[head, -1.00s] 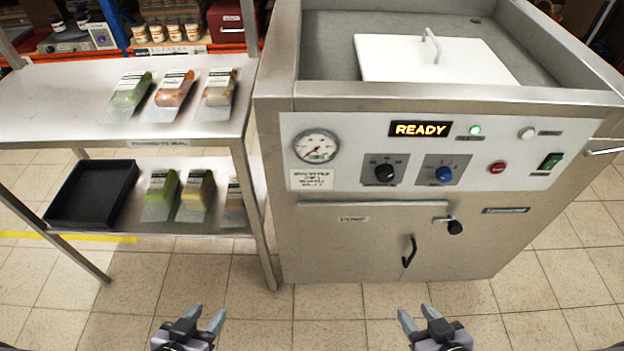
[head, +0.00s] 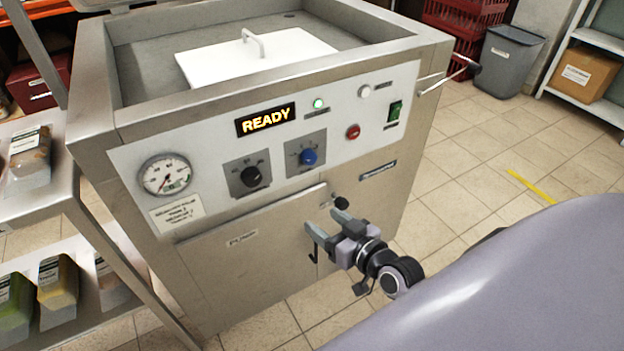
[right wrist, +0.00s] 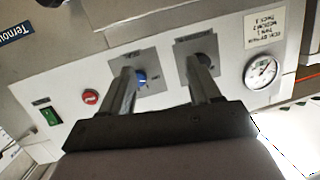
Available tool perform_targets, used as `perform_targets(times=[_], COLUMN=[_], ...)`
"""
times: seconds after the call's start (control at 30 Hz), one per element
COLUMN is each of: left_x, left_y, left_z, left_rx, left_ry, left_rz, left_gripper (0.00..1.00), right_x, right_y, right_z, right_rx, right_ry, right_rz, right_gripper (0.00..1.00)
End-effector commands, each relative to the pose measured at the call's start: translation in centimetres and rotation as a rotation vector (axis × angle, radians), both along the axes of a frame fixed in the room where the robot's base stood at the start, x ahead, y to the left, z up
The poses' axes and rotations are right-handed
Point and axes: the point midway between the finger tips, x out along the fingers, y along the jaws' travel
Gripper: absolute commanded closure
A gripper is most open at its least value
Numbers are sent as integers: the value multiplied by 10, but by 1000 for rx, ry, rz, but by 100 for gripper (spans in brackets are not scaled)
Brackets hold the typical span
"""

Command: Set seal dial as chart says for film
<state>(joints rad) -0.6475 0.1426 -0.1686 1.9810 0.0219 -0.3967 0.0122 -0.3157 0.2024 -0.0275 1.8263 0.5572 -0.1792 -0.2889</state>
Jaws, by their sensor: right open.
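The steel machine has a white panel (head: 270,150) with a black dial (head: 251,176) and a blue dial (head: 308,157), each on a grey plate. Their labels are too small to read. In the right wrist view the panel is upside down, with the blue dial (right wrist: 140,78) and the black dial (right wrist: 205,62) partly behind the fingers. A small printed chart (head: 178,214) sits under the gauge; it also shows in the right wrist view (right wrist: 264,36), its lines hard to read. My right gripper (head: 328,230) is open and empty, in front of the machine below the blue dial. My left gripper is out of view.
A lit READY display (head: 265,119), a red button (head: 352,132) and a green switch (head: 394,111) share the panel. A gauge (head: 166,176) is at its left. A shelf (head: 70,190) with packs stands left.

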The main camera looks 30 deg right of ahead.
Motion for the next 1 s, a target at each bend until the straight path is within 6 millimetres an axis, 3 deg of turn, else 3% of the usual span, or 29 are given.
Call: perform_targets(times=[0.03, 0.1, 0.3, 0.47, 1.0], left_x=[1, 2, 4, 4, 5], left_y=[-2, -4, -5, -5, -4], left_z=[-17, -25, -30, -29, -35], left_rx=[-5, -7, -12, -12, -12], left_ry=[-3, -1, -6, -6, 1], left_rz=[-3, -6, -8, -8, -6], left_gripper=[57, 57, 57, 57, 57], right_x=[20, 39, 64, 74, 133], right_y=[-13, -28, -52, -54, -51], right_z=[0, 11, 35, 39, 38], right_rx=[21, 48, 95, 102, 102], right_ry=[-61, -125, -222, -232, -229], right_rz=[-24, -53, -105, -112, -109], right_gripper=[38, 38, 38, 38, 38])
